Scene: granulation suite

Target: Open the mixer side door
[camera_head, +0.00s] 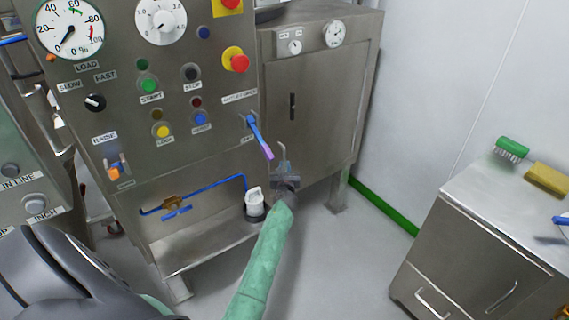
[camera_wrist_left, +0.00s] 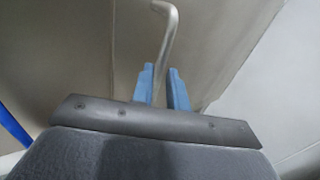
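A bent metal handle (camera_head: 282,155) stands up just above my left gripper (camera_head: 287,180) in the head view. In the left wrist view the same bent rod (camera_wrist_left: 166,45) runs down between the two blue fingers of my left gripper (camera_wrist_left: 163,80). The fingers are close together, about the rod's width apart, and appear shut on it. A grey metal door panel (camera_head: 320,115) with a dark slot is behind, its front looking flush with the cabinet. Where the rod joins the mixer is hidden by the gripper. My right gripper is not in view.
A control panel (camera_head: 185,95) with dials and buttons is on the left. A blue lever (camera_head: 260,137) sticks out near the gripper. A white-capped fitting (camera_head: 254,200) is below. A steel drawer cabinet (camera_head: 470,245) is at right, with clear floor (camera_head: 350,250) between.

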